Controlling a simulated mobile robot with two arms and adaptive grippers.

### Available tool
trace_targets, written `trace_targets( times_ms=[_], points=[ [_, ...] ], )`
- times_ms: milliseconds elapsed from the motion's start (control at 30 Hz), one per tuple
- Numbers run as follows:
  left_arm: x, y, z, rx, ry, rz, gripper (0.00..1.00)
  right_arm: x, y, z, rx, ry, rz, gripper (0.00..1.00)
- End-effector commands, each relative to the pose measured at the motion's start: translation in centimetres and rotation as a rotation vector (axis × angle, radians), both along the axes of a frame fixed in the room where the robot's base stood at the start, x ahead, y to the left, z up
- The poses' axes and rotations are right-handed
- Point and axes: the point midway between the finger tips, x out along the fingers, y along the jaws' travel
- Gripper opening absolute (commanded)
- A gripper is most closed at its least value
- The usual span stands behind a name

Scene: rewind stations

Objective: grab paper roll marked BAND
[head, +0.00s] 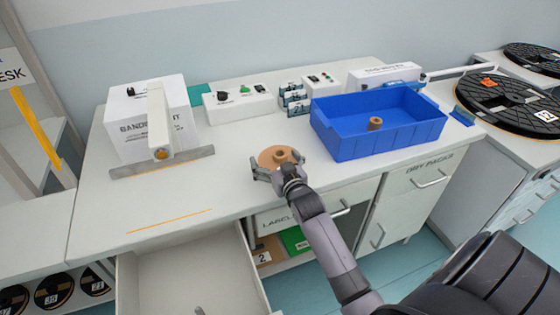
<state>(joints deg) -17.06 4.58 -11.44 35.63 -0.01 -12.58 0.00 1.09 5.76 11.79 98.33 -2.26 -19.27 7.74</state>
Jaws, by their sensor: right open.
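A flat tan paper roll (268,155) with a raised core lies on the white bench top near its front edge, in the middle of the head view. No BAND marking can be read on it. My right gripper (279,169) is open at the roll's near side, its fingers spread and overlapping the near edge in the picture. Whether the fingers touch the roll cannot be told. My left gripper is not in view.
A blue bin (362,146) holding a small brown ring (375,123) stands right of the roll. A white banding machine (130,135) stands at the left. Small control boxes (238,103) line the back. An open drawer (185,275) juts out below the bench. The bench's front left is clear.

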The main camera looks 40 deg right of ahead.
Motion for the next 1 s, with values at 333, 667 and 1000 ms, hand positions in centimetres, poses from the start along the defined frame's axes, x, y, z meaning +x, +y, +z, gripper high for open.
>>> trace_targets(
  times_ms=[333, 667, 1000],
  points=[
    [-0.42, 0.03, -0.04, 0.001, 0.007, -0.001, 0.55, -0.04, 0.0, -0.01, 0.0, 0.0, 0.0, 0.83],
    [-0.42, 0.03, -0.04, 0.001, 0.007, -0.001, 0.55, -0.05, 0.01, -0.02, 0.0, 0.001, 0.0, 0.61],
    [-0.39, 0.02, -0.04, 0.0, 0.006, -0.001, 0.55, -0.05, 0.01, -0.01, 0.0, 0.0, 0.0, 0.39]
  ],
)
